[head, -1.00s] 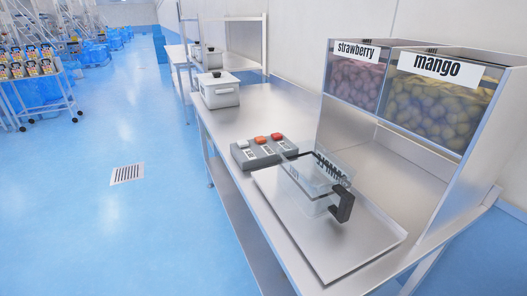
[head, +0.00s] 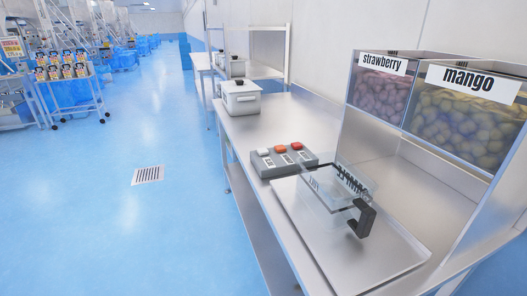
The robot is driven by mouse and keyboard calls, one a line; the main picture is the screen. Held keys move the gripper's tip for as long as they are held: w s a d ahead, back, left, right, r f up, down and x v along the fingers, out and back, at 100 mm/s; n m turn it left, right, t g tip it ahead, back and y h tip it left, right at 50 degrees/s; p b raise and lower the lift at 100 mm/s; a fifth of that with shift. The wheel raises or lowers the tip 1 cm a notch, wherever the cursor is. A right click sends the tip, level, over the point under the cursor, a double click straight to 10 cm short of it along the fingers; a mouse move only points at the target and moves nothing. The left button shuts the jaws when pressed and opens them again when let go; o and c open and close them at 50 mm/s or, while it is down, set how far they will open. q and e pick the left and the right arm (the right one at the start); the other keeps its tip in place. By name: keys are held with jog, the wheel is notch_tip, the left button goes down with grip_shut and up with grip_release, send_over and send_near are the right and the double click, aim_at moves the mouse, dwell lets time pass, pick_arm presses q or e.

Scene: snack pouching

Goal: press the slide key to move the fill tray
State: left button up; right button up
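A grey key box (head: 284,162) lies on the steel bench, with a white key (head: 263,152), an orange key (head: 280,149) and a red key (head: 297,146) on top. The small labels by the keys are too small to read. A clear container (head: 330,188) with a black handle (head: 362,218) is over the flat metal tray (head: 390,255), just right of the key box. Dark lettering shows on the container, and I cannot tell whether it touches the metal tray. Neither of my grippers is in view.
Clear-fronted bins labelled strawberry (head: 378,80) and mango (head: 458,122) stand at the right. The blue floor (head: 150,230) to the left is open around a drain grate (head: 148,175). A cart (head: 72,98) stands at far left.

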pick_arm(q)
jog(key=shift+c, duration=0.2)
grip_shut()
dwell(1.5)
